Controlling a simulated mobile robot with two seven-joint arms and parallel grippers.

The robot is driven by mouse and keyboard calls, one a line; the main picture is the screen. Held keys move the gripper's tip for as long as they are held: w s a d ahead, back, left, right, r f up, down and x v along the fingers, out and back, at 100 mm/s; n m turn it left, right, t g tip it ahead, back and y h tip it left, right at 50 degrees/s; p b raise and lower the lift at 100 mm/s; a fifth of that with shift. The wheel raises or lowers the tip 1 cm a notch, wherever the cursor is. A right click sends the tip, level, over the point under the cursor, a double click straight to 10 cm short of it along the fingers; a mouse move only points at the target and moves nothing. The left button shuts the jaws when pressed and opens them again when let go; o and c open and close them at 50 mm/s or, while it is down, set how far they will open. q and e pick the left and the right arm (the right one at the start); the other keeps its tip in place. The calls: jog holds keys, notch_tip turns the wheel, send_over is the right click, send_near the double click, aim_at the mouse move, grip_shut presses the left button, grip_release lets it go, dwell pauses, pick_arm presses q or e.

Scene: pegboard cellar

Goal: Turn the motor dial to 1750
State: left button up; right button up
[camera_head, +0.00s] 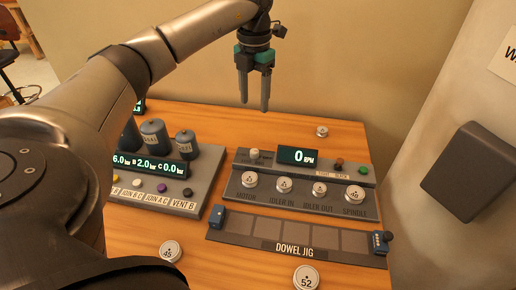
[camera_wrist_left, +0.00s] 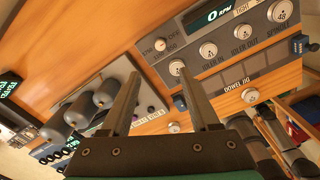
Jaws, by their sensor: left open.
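The motor console (camera_head: 232,188) is a grey box on the wooden table. Its display (camera_head: 297,156) reads 0 RPM. A small pale knob (camera_head: 254,154) sits left of the display, with lettering too small to read; it also shows in the left wrist view (camera_wrist_left: 160,44). A silver numbered disc (camera_head: 249,180) sits above the word MOTOR. My left gripper (camera_head: 255,106) is open and empty, pointing down, above and behind the console, touching nothing. Its two dark fingers (camera_wrist_left: 158,74) show in the left wrist view. My right gripper is not in view.
More numbered discs (camera_head: 284,184) line the console, with a red and a green button at its right. A dowel jig (camera_head: 295,236) lies in front. A valve panel with canisters (camera_head: 187,144) stands at left. Loose discs (camera_head: 306,277) lie on the table. A dark wall box (camera_head: 468,172) is at right.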

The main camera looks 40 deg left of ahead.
pick_arm(q)
jog(key=f, duration=0.2)
jog(key=b, duration=0.3)
send_near(254, 151)
notch_tip(254, 151, down, 9)
jog(key=shift+w+r, duration=0.1)
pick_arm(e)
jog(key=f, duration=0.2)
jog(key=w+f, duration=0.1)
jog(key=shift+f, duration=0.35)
pick_arm(q)
jog(key=shift+c, duration=0.2)
grip_shut()
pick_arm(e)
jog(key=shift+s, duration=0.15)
pick_arm(q)
jog(key=shift+a, duration=0.1)
